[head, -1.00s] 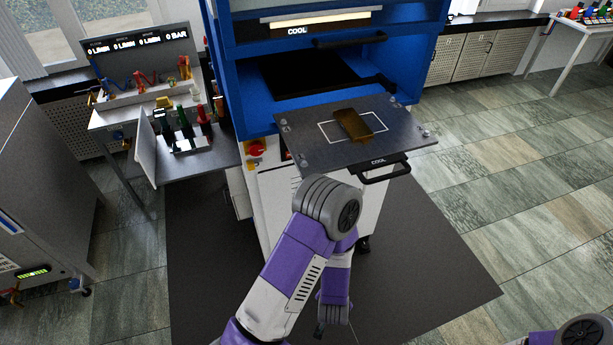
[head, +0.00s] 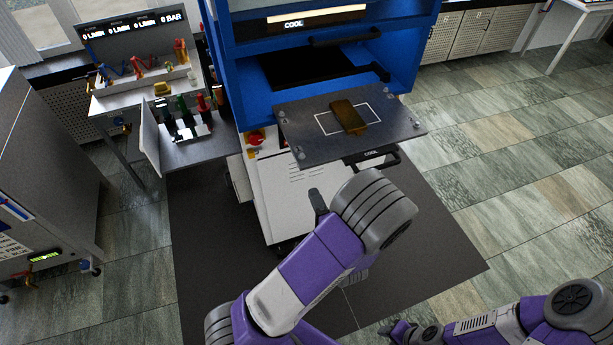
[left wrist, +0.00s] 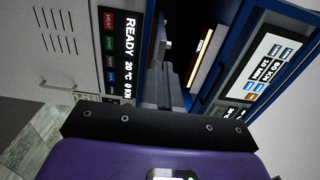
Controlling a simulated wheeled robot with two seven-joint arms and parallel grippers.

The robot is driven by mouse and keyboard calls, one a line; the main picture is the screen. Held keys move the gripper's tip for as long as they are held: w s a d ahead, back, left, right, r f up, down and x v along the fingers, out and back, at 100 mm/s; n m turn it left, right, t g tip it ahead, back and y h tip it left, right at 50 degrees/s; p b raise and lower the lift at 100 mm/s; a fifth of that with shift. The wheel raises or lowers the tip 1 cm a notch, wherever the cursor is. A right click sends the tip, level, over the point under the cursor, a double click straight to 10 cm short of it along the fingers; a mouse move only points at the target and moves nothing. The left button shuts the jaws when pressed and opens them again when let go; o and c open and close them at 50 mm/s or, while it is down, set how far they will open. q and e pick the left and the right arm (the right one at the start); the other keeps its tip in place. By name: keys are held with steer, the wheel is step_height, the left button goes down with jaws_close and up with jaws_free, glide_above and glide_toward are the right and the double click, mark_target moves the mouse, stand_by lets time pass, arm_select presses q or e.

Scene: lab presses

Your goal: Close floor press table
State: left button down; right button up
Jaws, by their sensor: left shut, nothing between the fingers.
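The blue floor press (head: 240,85) stands at the top centre of the head view. Its dark table (head: 300,145) is pulled out toward me, with a COOL label and a dark handle (head: 390,158) on its front edge. A brown-gold block (head: 348,117) lies on it within a white outline. My left gripper (head: 318,201) is shut and empty, below the table's left front part and apart from the handle. My left arm hides part of it. My right gripper (head: 397,331) is low at the bottom edge; its fingers are unclear.
A second dark handle (head: 346,37) marks an upper level of the press. A side bench with bottles (head: 190,125) stands left of it. A grey cabinet (head: 45,170) stands at far left. Floor is clear to the right. The left wrist view shows a READY panel (left wrist: 130,50).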

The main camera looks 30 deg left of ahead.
arm_select(q)
steer(key=p+x, duration=0.1)
steer(key=x, duration=0.6)
steer(key=shift+w+a, duration=0.1)
